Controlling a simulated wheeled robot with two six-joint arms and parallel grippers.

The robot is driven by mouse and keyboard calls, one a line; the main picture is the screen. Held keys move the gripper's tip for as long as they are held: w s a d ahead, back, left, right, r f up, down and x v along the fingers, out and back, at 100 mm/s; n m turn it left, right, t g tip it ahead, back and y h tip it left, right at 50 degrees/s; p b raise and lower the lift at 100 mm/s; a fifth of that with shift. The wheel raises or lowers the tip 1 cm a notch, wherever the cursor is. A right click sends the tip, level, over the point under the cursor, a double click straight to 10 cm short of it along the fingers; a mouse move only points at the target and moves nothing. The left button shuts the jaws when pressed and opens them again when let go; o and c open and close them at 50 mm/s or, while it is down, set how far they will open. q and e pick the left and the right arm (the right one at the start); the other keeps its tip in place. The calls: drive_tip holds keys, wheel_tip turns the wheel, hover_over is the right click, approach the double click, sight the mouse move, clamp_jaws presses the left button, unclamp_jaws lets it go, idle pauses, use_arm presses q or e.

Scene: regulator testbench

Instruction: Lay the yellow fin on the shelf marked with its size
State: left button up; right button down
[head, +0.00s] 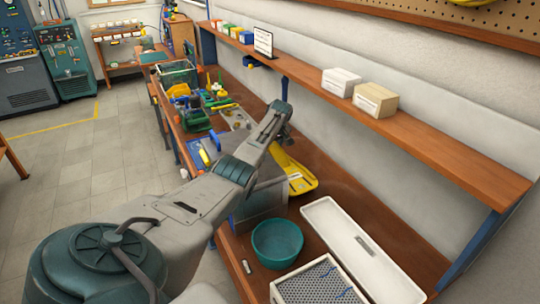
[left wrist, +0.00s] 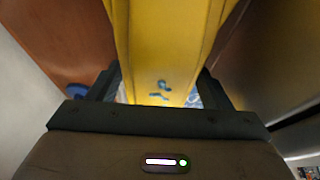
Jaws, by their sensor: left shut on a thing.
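The yellow fin (head: 299,180) shows in the head view over the workbench, partly hidden behind my left arm. My left gripper (head: 284,136) is at its far end and is shut on it. In the left wrist view the yellow fin (left wrist: 165,45) runs away from between the two dark fingers of the left gripper (left wrist: 160,90), with small blue marks on its near part. The long wooden shelf (head: 440,138) runs along the wall above the bench. I cannot read any size mark on it. My right gripper is not in view.
A white box (head: 341,82) and a tan box (head: 376,100) stand on the shelf, with a small sign (head: 263,43) farther along. A teal bowl (head: 277,243), a long white tray (head: 335,226) and a mesh-bottomed tray (head: 318,284) occupy the near bench. Clutter lies beyond the arm.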

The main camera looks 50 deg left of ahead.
use_arm(q)
wheel_tip(320, 180, down, 4)
drive_tip(key=shift+r, duration=0.1)
wheel_tip(320, 180, down, 3)
drive_tip(key=shift+f+b, duration=0.15)
drive_tip(key=shift+b, duration=0.45)
drive_tip(key=shift+f, duration=0.25)
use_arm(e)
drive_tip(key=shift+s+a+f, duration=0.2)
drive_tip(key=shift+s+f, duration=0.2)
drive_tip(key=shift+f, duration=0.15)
use_arm(q)
drive_tip(key=shift+f, duration=0.1)
drive_tip(key=o, duration=1.3)
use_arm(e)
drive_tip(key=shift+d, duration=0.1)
